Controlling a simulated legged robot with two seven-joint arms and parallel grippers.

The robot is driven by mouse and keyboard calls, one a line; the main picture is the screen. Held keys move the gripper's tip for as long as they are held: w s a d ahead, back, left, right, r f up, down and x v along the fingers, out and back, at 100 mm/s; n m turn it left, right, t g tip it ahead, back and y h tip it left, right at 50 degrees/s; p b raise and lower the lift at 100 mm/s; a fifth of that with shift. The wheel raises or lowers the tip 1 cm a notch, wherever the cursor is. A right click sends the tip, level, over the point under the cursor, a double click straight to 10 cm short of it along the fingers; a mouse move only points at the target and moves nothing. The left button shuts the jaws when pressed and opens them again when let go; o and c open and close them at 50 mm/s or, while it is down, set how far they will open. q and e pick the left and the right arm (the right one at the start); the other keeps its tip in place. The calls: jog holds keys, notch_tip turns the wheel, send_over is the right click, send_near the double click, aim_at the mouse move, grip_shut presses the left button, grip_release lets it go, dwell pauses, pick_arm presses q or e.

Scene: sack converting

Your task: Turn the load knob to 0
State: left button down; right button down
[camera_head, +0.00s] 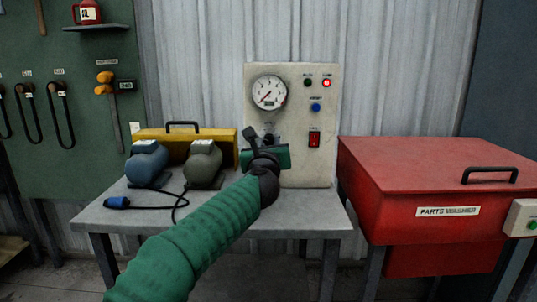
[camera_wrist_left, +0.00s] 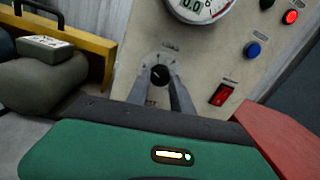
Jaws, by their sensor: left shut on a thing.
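The load knob (camera_wrist_left: 159,75) is a small black round knob on a pale dial plate, low on the beige control panel (camera_head: 318,88). My left gripper (camera_wrist_left: 160,80) has its two grey fingers on either side of the knob and is shut on it. In the head view my left gripper (camera_head: 268,143) is in front of the panel and hides most of the knob. My right gripper is in neither view.
The panel has a blue button (camera_head: 316,107), a lit red lamp (camera_head: 326,83) and a red switch (camera_head: 314,138). Two motor-like units (camera_head: 147,163) and a yellow case (camera_head: 222,134) stand left on the grey table (camera_head: 305,217). A red parts washer (camera_head: 420,165) stands right.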

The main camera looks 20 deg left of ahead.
pick_arm(q)
jog(key=n+b, duration=0.1)
jog(key=n, duration=0.1)
jog(key=f+n+b, duration=0.1)
jog(key=shift+w+d+n+b, duration=0.1)
jog(key=shift+n+b, duration=0.25)
jog(key=shift+n, duration=0.05)
jog(key=n+b, duration=0.3)
jog(key=n, duration=0.1)
jog(key=shift+n, duration=0.4)
jog(key=n+b, duration=0.1)
jog(key=n, duration=0.1)
jog(key=shift+d+n+y+b, duration=0.1)
jog(key=shift+n+y+b, duration=0.2)
jog(key=shift+y+b, duration=0.1)
jog(key=shift+r+n+b, duration=0.2)
jog(key=shift+n+b, duration=0.5)
jog(key=shift+n, duration=1)
jog(key=shift+r, duration=0.1)
jog(key=c, duration=1.1)
grip_release()
jog(key=shift+w, duration=0.1)
